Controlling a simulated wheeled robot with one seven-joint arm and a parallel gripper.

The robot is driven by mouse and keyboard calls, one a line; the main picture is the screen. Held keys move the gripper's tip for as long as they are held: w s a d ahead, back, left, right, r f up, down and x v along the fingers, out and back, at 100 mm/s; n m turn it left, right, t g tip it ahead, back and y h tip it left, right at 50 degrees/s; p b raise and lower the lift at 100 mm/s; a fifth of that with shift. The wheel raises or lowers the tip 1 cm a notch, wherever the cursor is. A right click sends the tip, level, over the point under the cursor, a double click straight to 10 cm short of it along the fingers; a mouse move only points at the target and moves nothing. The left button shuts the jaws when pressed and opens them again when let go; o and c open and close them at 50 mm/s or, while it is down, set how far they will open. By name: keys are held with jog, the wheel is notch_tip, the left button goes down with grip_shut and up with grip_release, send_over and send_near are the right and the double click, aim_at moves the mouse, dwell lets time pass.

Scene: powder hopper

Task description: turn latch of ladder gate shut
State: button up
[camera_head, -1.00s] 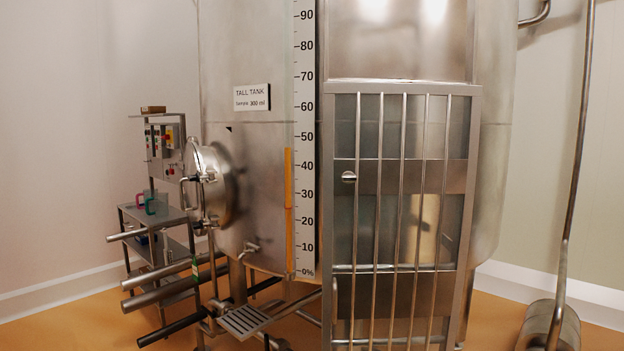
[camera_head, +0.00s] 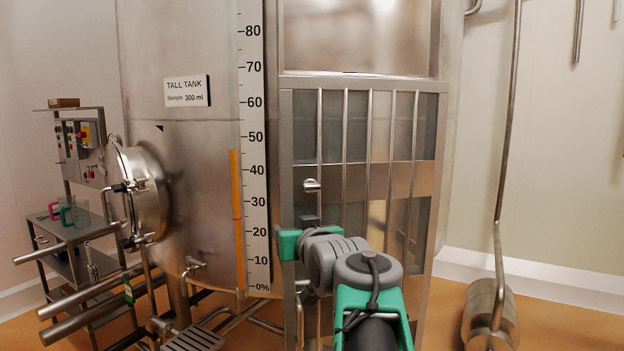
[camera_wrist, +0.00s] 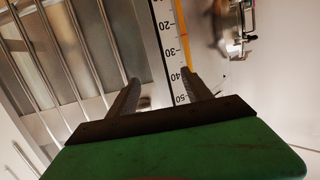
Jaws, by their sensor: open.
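The ladder gate (camera_head: 286,140) is a steel frame with several upright bars in front of the tank; it appears to stand closed. Its latch (camera_head: 312,186) is a small steel knob near the frame's left upright, at the middle cross plate. My gripper, with a green body (camera_head: 288,244), is just below the latch and in front of the gate's left edge in the head view. In the wrist view my gripper (camera_wrist: 158,79) is open, with two grey fingers apart. The gate bars (camera_wrist: 65,50) pass to the left there. I cannot tell whether a finger touches the latch.
The tall tank (camera_head: 200,150) carries a percent scale (camera_head: 254,130) left of the gate. A round hatch (camera_head: 150,190) and pipes (camera_head: 90,305) jut out at the left. A pipe with a heavy cylinder (camera_head: 490,315) stands at the right. Open floor lies between it and the gate.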

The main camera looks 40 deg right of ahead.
jog(key=t+h, duration=0.1)
jog(key=h, duration=0.1)
send_near(313, 186)
jog(key=w, duration=0.2)
jog(key=shift+m, duration=0.3)
jog(key=p+x, duration=0.1)
jog(key=x, duration=0.2)
jog(key=p+x, duration=0.2)
jog(key=x, duration=0.2)
jog(key=shift+s+d, duration=0.25)
jog(key=shift+d, duration=0.15)
jog(key=shift+w+d+f, duration=0.1)
jog(key=shift+w+d, duration=0.1)
jog(key=shift+w, duration=0.2)
grip_shut()
